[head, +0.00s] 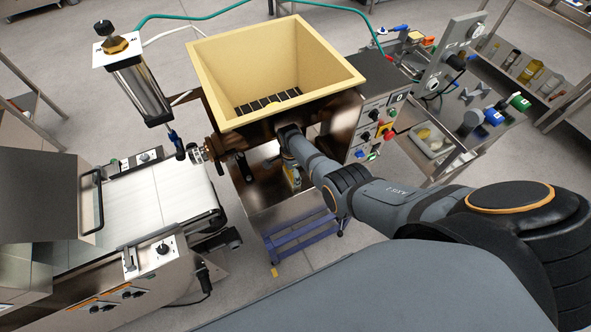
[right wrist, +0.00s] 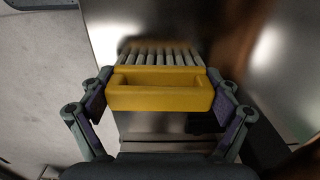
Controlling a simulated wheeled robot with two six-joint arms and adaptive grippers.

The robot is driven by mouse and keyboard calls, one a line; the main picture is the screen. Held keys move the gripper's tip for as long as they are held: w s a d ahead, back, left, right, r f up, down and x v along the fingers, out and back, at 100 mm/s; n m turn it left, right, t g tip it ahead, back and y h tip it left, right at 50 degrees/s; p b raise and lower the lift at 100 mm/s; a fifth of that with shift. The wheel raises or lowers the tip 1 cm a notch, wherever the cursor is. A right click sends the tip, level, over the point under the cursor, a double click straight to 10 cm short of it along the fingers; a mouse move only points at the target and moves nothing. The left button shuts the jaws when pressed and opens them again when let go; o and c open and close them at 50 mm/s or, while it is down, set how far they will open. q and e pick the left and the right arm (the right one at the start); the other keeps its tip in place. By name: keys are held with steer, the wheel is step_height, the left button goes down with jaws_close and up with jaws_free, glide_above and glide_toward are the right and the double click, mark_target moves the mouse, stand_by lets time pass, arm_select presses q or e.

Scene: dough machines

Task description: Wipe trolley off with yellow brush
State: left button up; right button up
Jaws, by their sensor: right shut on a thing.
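My right gripper (right wrist: 160,105) is shut on the yellow brush (right wrist: 160,92), with a finger at each end of its yellow block. The pale bristles point away from the gripper toward a shiny metal surface; I cannot tell whether they touch it. In the head view my right arm reaches in under the yellow hopper, and the gripper (head: 294,180) is small and partly hidden there, over the trolley. The trolley shows as a metal top with a blue-purple wheeled frame (head: 305,237) below the hopper. My left gripper is not in view.
The large yellow hopper (head: 225,65) stands just above my right arm. A conveyor machine with a white belt (head: 158,205) is at the left. A control panel (head: 378,125) with buttons is right of the hopper. Open floor lies in front of the trolley.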

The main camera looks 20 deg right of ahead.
steer(key=shift+a+r, duration=0.1)
steer(key=shift+a, duration=1.45)
steer(key=shift+d, duration=1.55)
steer(key=shift+w+d, duration=0.1)
steer(key=shift+d, duration=1.5)
steer(key=shift+s+a+p, duration=0.15)
steer(key=shift+s+p, duration=0.05)
steer(key=shift+p, duration=0.25)
steer(key=shift+s+a+p, duration=0.85)
steer(key=shift+s+p, duration=0.05)
steer(key=shift+s, duration=0.2)
steer(key=shift+s+a, duration=0.3)
steer(key=shift+s, duration=0.25)
steer(key=shift+d, duration=0.1)
